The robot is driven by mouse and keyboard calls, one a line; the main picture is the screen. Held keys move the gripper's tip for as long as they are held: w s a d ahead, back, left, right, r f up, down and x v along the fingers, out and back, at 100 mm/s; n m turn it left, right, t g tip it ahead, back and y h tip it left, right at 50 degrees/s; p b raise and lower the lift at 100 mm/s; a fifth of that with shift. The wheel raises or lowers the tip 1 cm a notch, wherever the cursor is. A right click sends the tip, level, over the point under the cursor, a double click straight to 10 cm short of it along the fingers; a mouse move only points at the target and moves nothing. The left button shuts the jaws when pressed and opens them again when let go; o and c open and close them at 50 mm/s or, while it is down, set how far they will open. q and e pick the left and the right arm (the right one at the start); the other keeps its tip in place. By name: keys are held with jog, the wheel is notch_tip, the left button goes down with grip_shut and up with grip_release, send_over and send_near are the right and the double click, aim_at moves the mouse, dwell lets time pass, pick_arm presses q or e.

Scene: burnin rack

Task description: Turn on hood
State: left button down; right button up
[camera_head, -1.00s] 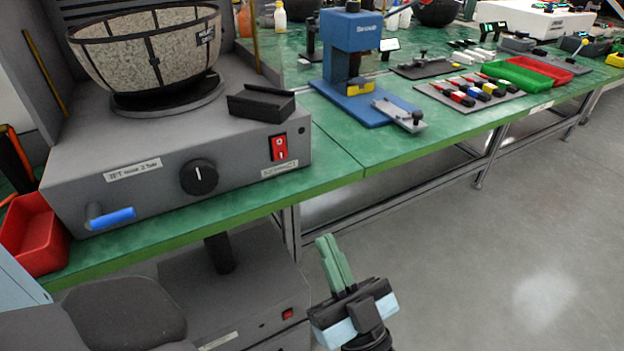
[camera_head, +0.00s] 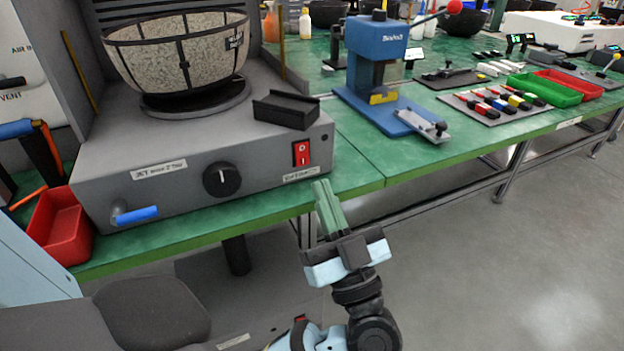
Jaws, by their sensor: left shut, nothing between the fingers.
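The grey hood unit (camera_head: 262,172) stands on the bench at the left. Its front carries a red rocker switch (camera_head: 302,153), a black round knob (camera_head: 221,179) and a blue-handled lever (camera_head: 137,214). A label (camera_head: 300,174) sits under the switch. My left gripper (camera_head: 321,185) is shut and empty, its green fingers pointing up. In the picture its fingertips are just below and slightly right of the switch and appear apart from it. The switch is fully visible. My right gripper is not in view.
A stone-patterned bowl (camera_head: 165,55) sits on the unit, beside a black tray-like block (camera_head: 287,109). A red bin (camera_head: 60,225) stands at the left. A blue press (camera_head: 376,50) and green bin (camera_head: 545,90) are along the green bench (camera_head: 345,165). The floor at right is clear.

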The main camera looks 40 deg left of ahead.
aim_at(303, 157)
pick_arm(q)
jog(key=shift+w+a+b, duration=0.15)
jog(key=shift+w+a, duration=0.15)
jog(key=shift+a, duration=0.4)
jog(key=shift+w+a+b, duration=0.2)
jog(key=shift+w+a, duration=0.05)
jog(key=shift+a, duration=0.5)
jog(key=shift+w+a+b, duration=0.15)
jog(key=shift+w+a, duration=0.15)
jog(key=shift+a, duration=0.4)
jog(key=shift+w+a+r+p, duration=0.1)
jog(key=shift+a+r+p, duration=0.1)
jog(key=shift+p, duration=0.65)
jog(key=shift+f, duration=0.15)
jog(key=shift+d+f, duration=0.1)
